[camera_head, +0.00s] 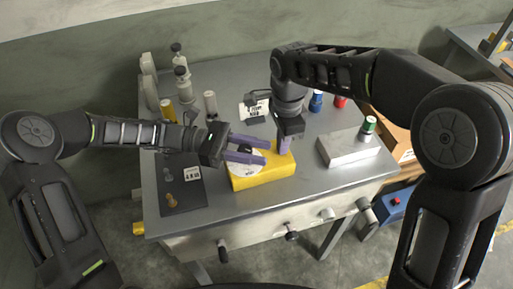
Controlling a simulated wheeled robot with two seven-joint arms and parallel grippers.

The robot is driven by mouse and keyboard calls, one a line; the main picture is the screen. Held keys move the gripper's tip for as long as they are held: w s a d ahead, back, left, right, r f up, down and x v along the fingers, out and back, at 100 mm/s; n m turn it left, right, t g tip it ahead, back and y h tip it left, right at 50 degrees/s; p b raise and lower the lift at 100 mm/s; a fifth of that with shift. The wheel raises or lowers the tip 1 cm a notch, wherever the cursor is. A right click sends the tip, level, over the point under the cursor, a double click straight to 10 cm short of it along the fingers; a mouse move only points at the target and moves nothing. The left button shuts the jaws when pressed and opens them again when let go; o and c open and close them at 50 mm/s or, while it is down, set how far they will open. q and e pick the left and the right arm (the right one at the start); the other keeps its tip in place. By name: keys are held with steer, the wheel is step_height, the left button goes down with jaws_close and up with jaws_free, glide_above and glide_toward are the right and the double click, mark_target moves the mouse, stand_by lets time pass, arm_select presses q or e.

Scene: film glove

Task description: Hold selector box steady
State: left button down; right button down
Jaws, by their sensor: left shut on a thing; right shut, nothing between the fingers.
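The yellow selector box (265,175) with a pale marked face sits on the grey metal table, near its front middle. My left gripper (260,150) reaches in from the left, its purple fingers across the box's upper part. It is shut on the box, though the exact contact is hard to see. My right gripper (284,147) points down at the box's back right. Its purple fingers are shut with nothing between them, close to the box top; I cannot tell if they touch it.
A white box (348,149) lies right of the selector box, with a green-topped cylinder (368,127) at its back right. A dark plate (181,186) with small brass parts and a label lies left. Blue (316,102) and red (340,101) cylinders stand behind. Knobs line the table's front.

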arm_select(q)
steer(key=shift+s+m+g+y, duration=0.35)
steer(key=shift+m+g, duration=0.45)
steer(key=shift+g, duration=0.4)
steer(key=c, duration=1)
jaws_free()
steer(key=shift+w+t, duration=0.1)
steer(key=shift+t, duration=0.2)
steer(key=n+t, duration=0.2)
steer(key=w+n+t, duration=0.1)
steer(key=n+t, duration=0.1)
steer(key=t, duration=0.1)
steer(key=n+t+h, duration=0.1)
steer(key=t, duration=0.2)
steer(key=shift+w+n, duration=0.15)
steer(key=shift+n, duration=0.25)
steer(key=s+a, duration=0.2)
steer(key=a, duration=0.9)
steer(key=shift+a+t, duration=0.4)
